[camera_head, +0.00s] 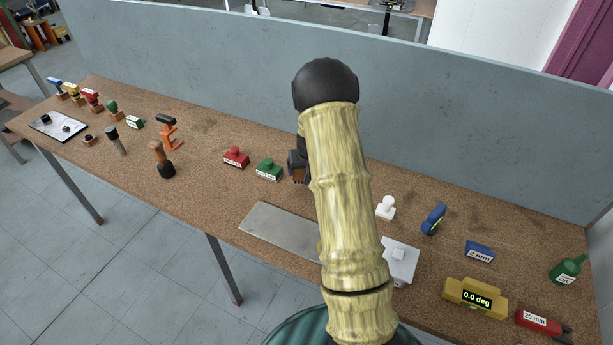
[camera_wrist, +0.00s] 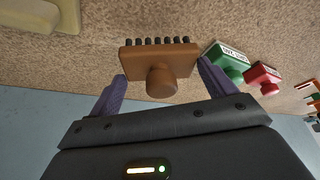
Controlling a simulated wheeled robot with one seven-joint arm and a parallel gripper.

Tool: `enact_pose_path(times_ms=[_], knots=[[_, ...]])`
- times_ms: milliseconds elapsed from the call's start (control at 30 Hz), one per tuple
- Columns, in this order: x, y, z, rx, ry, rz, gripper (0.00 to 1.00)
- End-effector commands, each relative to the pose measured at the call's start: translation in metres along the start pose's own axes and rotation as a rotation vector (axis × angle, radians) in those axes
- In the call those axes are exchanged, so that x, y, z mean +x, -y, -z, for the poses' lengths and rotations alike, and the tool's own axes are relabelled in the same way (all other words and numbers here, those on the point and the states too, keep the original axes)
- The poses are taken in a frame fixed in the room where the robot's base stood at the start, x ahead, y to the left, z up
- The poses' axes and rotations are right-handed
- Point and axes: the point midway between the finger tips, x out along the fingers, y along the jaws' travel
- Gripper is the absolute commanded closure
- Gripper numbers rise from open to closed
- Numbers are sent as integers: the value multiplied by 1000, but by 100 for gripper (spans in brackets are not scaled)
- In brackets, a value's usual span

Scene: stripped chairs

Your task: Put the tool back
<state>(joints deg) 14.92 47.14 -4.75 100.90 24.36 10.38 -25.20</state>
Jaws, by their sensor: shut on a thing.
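My gripper (camera_wrist: 162,70) is shut on a brown brush-like tool (camera_wrist: 160,56) with a round knob and a row of dark bristles. The purple fingers press its two ends in the wrist view. In the head view my gripper (camera_head: 297,158) is mostly hidden behind my arm, and a small brown part of the tool (camera_head: 299,179) shows just below it. The tool is close over the bench beside the green block; I cannot tell whether it touches the bench.
A green labelled block (camera_head: 268,169) and a red one (camera_head: 236,157) stand left of my gripper on the brown bench (camera_head: 215,195). A metal plate (camera_head: 280,231) lies in front. A white knobbed piece (camera_head: 386,207) is to the right. A blue-grey panel (camera_head: 450,130) rises behind.

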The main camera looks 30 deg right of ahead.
Motion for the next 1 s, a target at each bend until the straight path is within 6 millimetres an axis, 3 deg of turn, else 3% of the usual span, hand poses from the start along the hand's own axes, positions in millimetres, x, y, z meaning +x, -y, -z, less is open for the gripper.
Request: enact_pose_path(times_ms=[167,467,833,867,900,1000], knots=[[1,0,-1,0,1,0,38],[33,0,-14,0,3,1,38],[38,0,-16,-1,0,0,38],[37,0,-16,-1,1,0,11],[36,0,-16,-1,1,0,3],[36,0,-16,-1,1,0,0]])
